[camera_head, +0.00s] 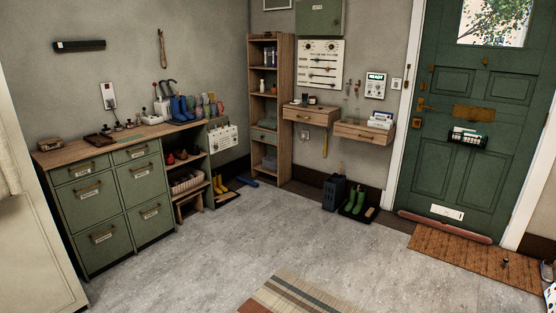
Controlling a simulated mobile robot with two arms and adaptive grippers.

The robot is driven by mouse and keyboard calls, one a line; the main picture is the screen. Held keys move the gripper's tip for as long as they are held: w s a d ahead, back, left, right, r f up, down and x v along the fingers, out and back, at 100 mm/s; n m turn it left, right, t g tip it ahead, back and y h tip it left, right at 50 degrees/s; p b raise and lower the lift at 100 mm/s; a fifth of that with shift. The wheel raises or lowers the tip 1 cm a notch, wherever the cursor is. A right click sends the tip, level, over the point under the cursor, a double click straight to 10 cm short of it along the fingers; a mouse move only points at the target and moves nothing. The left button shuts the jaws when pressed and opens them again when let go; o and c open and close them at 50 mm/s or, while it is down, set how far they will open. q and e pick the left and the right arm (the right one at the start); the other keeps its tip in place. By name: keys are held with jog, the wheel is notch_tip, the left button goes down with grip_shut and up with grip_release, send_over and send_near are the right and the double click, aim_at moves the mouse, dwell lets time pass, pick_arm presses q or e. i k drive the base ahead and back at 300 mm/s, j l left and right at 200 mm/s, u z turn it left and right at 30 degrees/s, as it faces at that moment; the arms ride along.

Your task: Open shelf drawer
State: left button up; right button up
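Two wooden wall shelves with drawer fronts hang on the back wall. The left drawer shelf (306,116) is higher, has a small dark pull on its front and looks shut; small items stand on top. The right drawer shelf (363,133) is a little lower, with a similar pull and a stack of books or papers (381,120) on top; it also looks shut. Neither of my grippers is in view, and the shelves are far across the room.
A green drawer cabinet (104,206) stands left, beside an open shoe rack. A tall wooden bookcase (285,140) is left of the wall shelves. Below them are a dark bin (334,193) and boots on a tray (357,208). A green door (468,130) is right. The grey floor (215,250) is mostly clear.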

aim_at(305, 116)
jog(key=i+z, duration=0.15)
jog(key=i, duration=2.7)
jog(key=i+z, duration=0.1)
jog(key=i, duration=0.4)
jog(key=i+j+z, duration=0.15)
jog(key=i, duration=0.35)
jog(key=i+j+z, duration=0.1)
jog(key=i, duration=0.4)
jog(key=i+j+z, duration=0.1)
jog(key=i, duration=0.35)
jog(key=j, duration=0.1)
